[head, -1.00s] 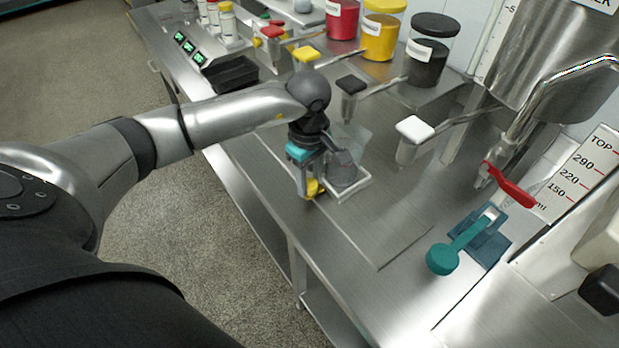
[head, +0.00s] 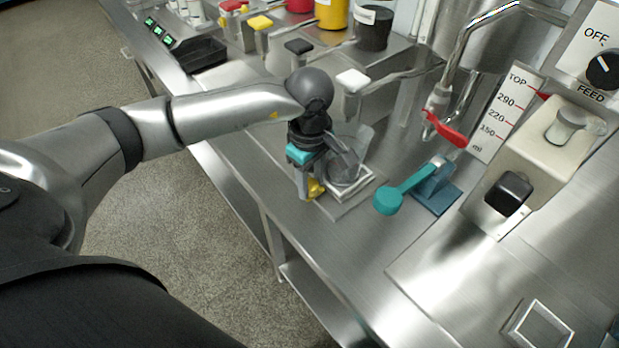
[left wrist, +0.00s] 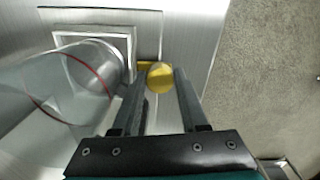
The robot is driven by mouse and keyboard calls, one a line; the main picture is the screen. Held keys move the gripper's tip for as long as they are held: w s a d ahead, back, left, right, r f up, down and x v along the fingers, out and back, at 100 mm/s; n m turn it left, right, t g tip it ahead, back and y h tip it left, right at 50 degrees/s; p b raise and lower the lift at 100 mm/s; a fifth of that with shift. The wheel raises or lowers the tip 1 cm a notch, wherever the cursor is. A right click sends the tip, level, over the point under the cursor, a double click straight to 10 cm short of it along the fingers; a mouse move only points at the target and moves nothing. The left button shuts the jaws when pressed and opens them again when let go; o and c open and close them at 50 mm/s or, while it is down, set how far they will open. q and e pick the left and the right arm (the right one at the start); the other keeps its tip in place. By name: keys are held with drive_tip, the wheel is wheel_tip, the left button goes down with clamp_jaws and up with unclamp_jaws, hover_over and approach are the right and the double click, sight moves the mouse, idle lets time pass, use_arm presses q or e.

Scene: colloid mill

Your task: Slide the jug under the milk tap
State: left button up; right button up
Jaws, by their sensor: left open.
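The clear jug (head: 342,166) stands upright in a white square frame (head: 362,190) on the steel bench. Its red-lined rim shows in the left wrist view (left wrist: 88,76). A yellow knob (head: 317,188) sits at the frame's near side. My left gripper (head: 308,192) points down at the knob. In the left wrist view its open fingers stand either side of the knob (left wrist: 160,77); I cannot tell if they touch it. The white-topped tap (head: 352,82) shows just above the jug in the head view; no milk label is readable. My right gripper is out of view.
A black-topped tap (head: 298,47) and a yellow-topped tap (head: 260,23) are to the left. A teal lever (head: 390,201) and a red-handled tap (head: 445,130) are to the right. The bench's front edge drops to the floor (head: 180,250).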

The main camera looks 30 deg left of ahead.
use_arm(q)
drive_tip(key=shift+o, duration=0.7)
drive_tip(key=shift+d, duration=0.15)
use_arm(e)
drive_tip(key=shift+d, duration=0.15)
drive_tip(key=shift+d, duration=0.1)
use_arm(q)
drive_tip(key=shift+r, duration=0.2)
wheel_tip(320, 180, up, 15)
drive_tip(key=p, duration=0.1)
drive_tip(key=shift+s, duration=0.2)
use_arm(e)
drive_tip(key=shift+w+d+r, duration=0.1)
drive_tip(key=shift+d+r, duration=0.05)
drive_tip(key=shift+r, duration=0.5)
use_arm(q)
drive_tip(key=shift+s+f, duration=0.1)
